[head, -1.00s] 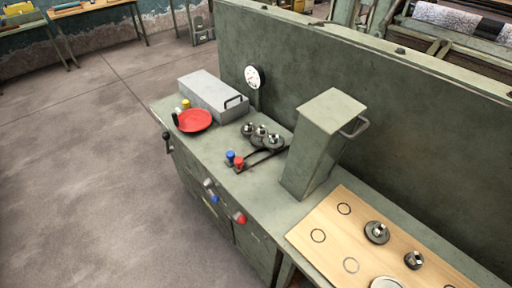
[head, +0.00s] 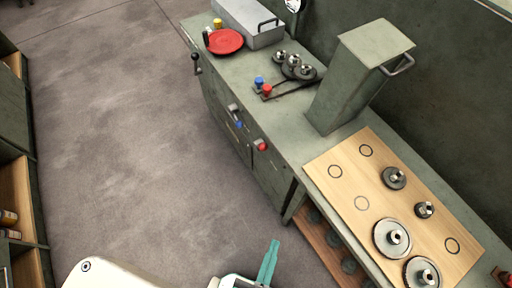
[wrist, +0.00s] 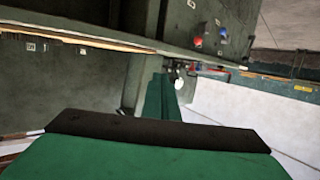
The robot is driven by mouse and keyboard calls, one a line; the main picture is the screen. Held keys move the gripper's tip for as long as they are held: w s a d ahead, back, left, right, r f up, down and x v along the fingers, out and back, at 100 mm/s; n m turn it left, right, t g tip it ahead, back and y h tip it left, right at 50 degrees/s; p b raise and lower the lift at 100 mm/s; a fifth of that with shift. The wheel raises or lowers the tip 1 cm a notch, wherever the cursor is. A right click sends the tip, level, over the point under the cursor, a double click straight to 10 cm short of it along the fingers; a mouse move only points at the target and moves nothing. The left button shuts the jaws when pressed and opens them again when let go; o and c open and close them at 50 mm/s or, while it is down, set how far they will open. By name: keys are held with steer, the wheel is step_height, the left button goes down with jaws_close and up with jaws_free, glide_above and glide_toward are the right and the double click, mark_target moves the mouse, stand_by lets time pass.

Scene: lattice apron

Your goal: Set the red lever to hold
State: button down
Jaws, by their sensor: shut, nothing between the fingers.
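A lever with a red knob (head: 262,146) sticks out from the front face of the green bench; a blue-tipped lever (head: 237,122) is to its left. In the wrist view, the red knob (wrist: 197,42) shows on a panel with small pale labels (wrist: 191,4), too small to read. A second red knob (head: 266,89) stands on the bench top beside a blue one (head: 259,81). My gripper (head: 268,262) is low in the head view, shut and empty, apart from the bench. Its green fingers (wrist: 162,98) also show in the wrist view.
The bench top holds a red plate (head: 226,41), a grey box (head: 250,22), a green post (head: 355,80) and a wooden board (head: 340,190) with several metal discs. A black-knobbed lever (head: 195,58) is at the bench's left end. The floor (head: 130,130) to its left is clear.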

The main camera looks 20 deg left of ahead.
steer(key=c, duration=2.5)
jaws_free()
steer(key=o, duration=0.5)
steer(key=shift+f, duration=0.15)
steer(key=o, duration=0.6)
steer(key=f, duration=0.1)
steer(key=a+f+n, duration=0.1)
steer(key=w+f+n, duration=0.1)
steer(key=f, duration=0.1)
steer(key=shift+a+g+y, duration=0.35)
steer(key=shift+g+y, duration=0.05)
steer(key=shift+o, duration=0.2)
steer(key=n+t+h, duration=0.1)
steer(key=n+h, duration=0.8)
steer(key=n, duration=1.9)
glide_toward(261, 146)
steer(key=f+x, duration=0.1)
steer(key=x, duration=0.8)
steer(key=shift+f, duration=0.25)
